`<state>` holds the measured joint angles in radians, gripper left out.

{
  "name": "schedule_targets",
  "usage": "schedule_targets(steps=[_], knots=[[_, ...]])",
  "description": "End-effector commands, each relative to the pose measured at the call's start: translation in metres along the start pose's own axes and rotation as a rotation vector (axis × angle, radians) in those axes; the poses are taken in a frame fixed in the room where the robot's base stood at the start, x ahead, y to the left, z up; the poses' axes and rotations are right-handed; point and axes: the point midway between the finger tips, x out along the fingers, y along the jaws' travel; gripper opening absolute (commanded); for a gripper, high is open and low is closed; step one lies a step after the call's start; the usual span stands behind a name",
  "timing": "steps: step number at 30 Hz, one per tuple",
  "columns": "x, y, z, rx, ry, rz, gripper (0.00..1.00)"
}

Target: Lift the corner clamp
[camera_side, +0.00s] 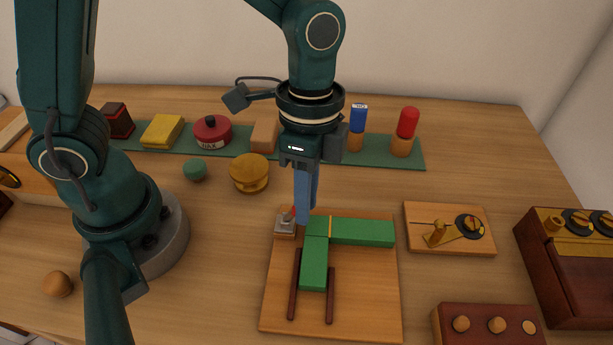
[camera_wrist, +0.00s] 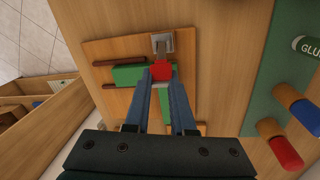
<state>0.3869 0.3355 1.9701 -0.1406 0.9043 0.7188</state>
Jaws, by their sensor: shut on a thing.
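The corner clamp (camera_side: 285,229) is a small grey metal piece at the top left of a wooden board, beside the corner of two green bars (camera_side: 363,231). Its red tip shows just left of my fingers. In the wrist view the clamp's metal plate (camera_wrist: 163,38) lies ahead of the fingertips, and its red grip (camera_wrist: 161,72) sits between them. My gripper (camera_side: 302,217) points down with its blue fingers shut on the red grip; the fingers also show in the wrist view (camera_wrist: 161,80). The fingers hide part of the clamp's lever in the side view.
The wooden board (camera_side: 345,310) carries the green bars and two dark rails (camera_side: 330,295). A brass-fitted board (camera_side: 480,243) lies to the right. A yellow round knob-like piece (camera_side: 249,173) stands behind left. A green mat (camera_side: 215,160) with several objects lies at the back.

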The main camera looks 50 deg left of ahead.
Motion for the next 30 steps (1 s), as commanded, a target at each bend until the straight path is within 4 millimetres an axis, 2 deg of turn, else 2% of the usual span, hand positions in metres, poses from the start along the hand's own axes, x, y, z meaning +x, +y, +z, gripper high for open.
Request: schedule_targets(steps=[15,28,29,30], knots=[[-0.006,0.005,0.012,0.028,0.229,-0.048,0.0],[-0.007,0.004,0.013,0.031,0.249,-0.058,0.0],[-0.007,0.004,0.013,0.031,0.249,-0.058,0.3],[-0.007,0.004,0.013,0.031,0.249,-0.058,0.46]])
